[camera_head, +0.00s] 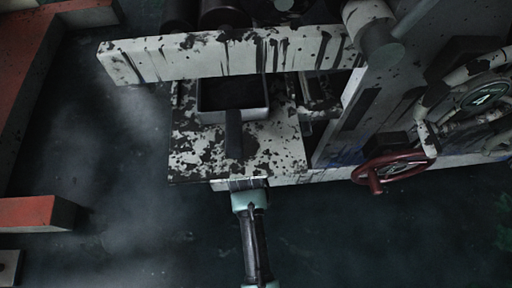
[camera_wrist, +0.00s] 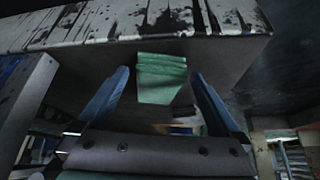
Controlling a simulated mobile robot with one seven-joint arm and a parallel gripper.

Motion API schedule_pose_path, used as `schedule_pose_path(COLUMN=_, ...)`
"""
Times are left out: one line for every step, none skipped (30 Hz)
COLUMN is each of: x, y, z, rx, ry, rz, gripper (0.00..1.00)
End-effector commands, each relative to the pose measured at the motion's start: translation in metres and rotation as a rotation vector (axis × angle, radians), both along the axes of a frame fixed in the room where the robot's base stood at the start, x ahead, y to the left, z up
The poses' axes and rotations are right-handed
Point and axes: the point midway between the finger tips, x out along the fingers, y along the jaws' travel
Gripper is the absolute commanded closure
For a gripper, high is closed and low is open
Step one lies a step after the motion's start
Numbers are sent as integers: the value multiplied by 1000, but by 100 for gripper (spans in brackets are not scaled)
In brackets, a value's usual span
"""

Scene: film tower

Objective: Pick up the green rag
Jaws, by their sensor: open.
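The green rag (camera_wrist: 162,80) shows in the wrist view as a folded, layered piece of cloth below a paint-chipped pale slab (camera_wrist: 150,25). It lies between the two blue fingers of my gripper (camera_wrist: 160,74), which is open. A finger stands on each side of the rag with a visible gap, and I see no contact. How far the rag is beyond the fingertips is hard to tell. In the head view my arm reaches up from the bottom to the front edge of a chipped platform (camera_head: 195,150). I cannot make out the rag there.
A dark pan-like tray (camera_head: 265,105) sits on the platform, under a long chipped beam (camera_head: 140,60). A red handwheel (camera_head: 395,170) and pipes stand at the right. The dark floor between looks clear.

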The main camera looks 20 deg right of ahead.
Motion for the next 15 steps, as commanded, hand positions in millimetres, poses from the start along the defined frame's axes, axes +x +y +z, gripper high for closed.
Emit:
schedule_pose_path(x=7, y=-4, z=-2, rx=-2, ry=-3, rz=-1, gripper=0)
schedule_pose_path(x=11, y=-6, z=-3, rx=-3, ry=-4, rz=0, gripper=0)
schedule_pose_path(x=17, y=-9, z=-3, rx=-5, ry=-4, rz=-1, gripper=0)
schedule_pose_path(x=22, y=-11, z=-4, rx=-5, ry=-3, rz=-1, gripper=0)
schedule_pose_path(x=26, y=-12, z=-4, rx=-5, ry=-4, rz=-1, gripper=0)
schedule_pose_path(x=32, y=-15, z=-4, rx=-4, ry=-5, rz=0, gripper=0)
schedule_pose_path(x=36, y=-16, z=-4, rx=-4, ry=-4, rz=0, gripper=0)
schedule_pose_path(x=40, y=-18, z=-3, rx=-5, ry=-3, rz=-1, gripper=0)
schedule_pose_path(x=44, y=-20, z=-4, rx=-4, ry=-3, rz=-1, gripper=0)
schedule_pose_path(x=43, y=-19, z=-8, rx=-2, ry=-1, rz=-2, gripper=0)
schedule_pose_path(x=44, y=-20, z=-10, rx=-2, ry=-1, rz=-2, gripper=0)
schedule_pose_path(x=44, y=-20, z=-11, rx=-2, ry=-1, rz=-2, gripper=0)
schedule_pose_path(x=45, y=-20, z=-11, rx=-1, ry=-1, rz=0, gripper=0)
schedule_pose_path(x=45, y=-20, z=-11, rx=-1, ry=-1, rz=0, gripper=0)
schedule_pose_path(x=45, y=-20, z=-12, rx=-1, ry=-1, rz=0, gripper=0)
